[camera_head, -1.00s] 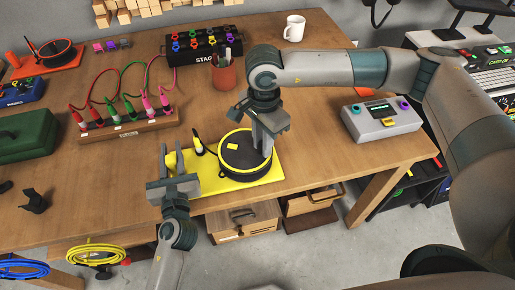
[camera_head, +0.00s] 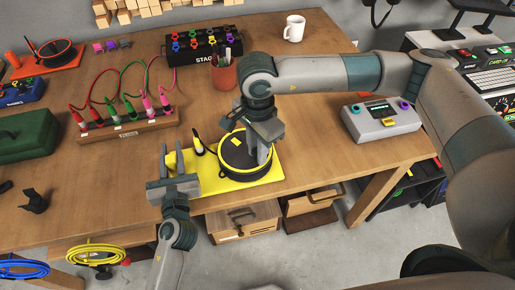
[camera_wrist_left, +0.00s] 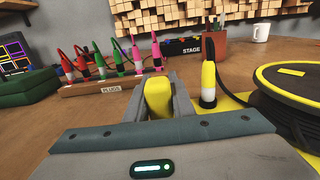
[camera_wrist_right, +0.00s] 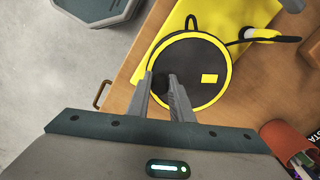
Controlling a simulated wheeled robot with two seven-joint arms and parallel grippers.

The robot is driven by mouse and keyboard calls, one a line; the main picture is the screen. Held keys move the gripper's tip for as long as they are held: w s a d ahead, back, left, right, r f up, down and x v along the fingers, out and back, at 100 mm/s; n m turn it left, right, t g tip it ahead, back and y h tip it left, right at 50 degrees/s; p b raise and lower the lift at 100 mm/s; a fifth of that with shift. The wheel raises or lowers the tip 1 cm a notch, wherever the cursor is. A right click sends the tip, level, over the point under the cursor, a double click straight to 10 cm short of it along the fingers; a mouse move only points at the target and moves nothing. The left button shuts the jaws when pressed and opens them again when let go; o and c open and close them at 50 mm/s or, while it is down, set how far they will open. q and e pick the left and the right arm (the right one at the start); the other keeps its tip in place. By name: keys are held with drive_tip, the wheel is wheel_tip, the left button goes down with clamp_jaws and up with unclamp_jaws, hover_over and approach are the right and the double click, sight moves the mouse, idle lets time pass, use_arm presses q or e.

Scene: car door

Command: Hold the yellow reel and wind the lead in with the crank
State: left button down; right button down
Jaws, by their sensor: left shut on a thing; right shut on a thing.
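The reel (camera_head: 233,153), a black disc with a yellow rim and a small yellow label, sits on a yellow base plate (camera_head: 222,186) near the table's front edge. My left gripper (camera_head: 172,170) is shut on a yellow upright grip (camera_wrist_left: 158,98) at the plate's left end. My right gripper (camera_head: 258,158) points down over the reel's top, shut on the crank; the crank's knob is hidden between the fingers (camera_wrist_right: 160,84). The lead's yellow and white plug (camera_wrist_left: 208,84) stands upright beside the reel, with a short black lead, also seen in the right wrist view (camera_wrist_right: 262,34).
A wooden plug rack (camera_head: 128,127) with coloured leads stands behind left. A red-brown pen cup (camera_head: 224,76) and black stage box (camera_head: 192,50) are behind the reel. A grey console (camera_head: 381,122) is to the right. Coiled yellow cable (camera_head: 95,253) hangs at the front.

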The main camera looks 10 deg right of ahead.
drive_tip(key=shift+s+a, duration=0.2)
drive_tip(key=shift+a, duration=0.15)
drive_tip(key=shift+s+a, duration=0.2)
drive_tip(key=shift+a, duration=1)
drive_tip(key=shift+a, duration=0.15)
drive_tip(key=shift+w+a, duration=0.25)
drive_tip(key=shift+a, duration=0.3)
drive_tip(key=shift+w+a, duration=0.2)
drive_tip(key=shift+a, duration=0.35)
drive_tip(key=shift+w+a, duration=0.1)
drive_tip(key=shift+a, duration=0.05)
drive_tip(key=shift+w+a, duration=0.75)
drive_tip(key=shift+w, duration=0.15)
